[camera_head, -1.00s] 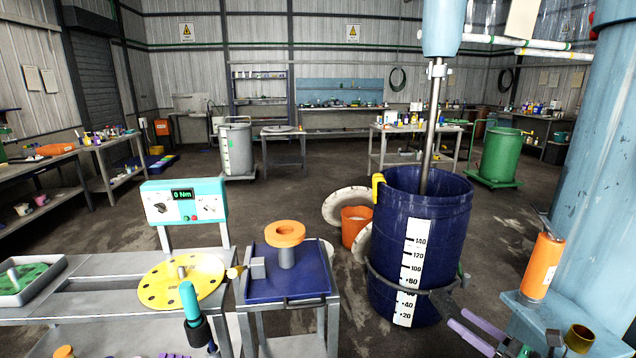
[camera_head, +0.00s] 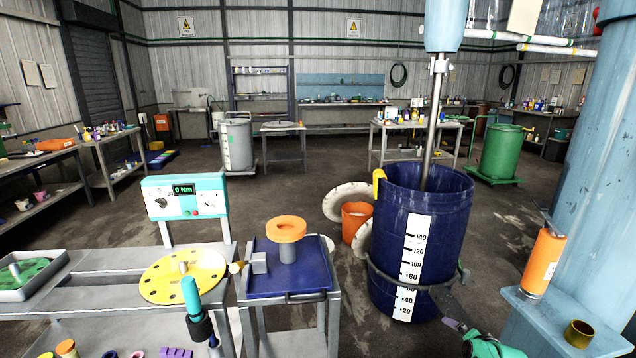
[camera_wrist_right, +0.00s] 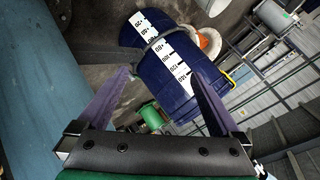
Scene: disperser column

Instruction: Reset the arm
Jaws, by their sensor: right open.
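My right gripper (camera_head: 452,322) is at the bottom of the head view, seen nearly edge-on, to the right of the base of the blue drum (camera_head: 436,245). In the right wrist view, my right gripper (camera_wrist_right: 157,72) has its two purple fingers spread wide apart with nothing between them. The blue drum (camera_wrist_right: 180,92) with its white scale strip shows beyond the fingers, apart from them. My left gripper is in neither current view.
A blue pillar with a ledge (camera_head: 538,318) stands at right, carrying an orange cylinder (camera_head: 542,262) and a brass ring (camera_head: 579,333). A blue-topped cart (camera_head: 300,277) and a bench with a yellow disc (camera_head: 205,272) stand at left. Open floor lies behind.

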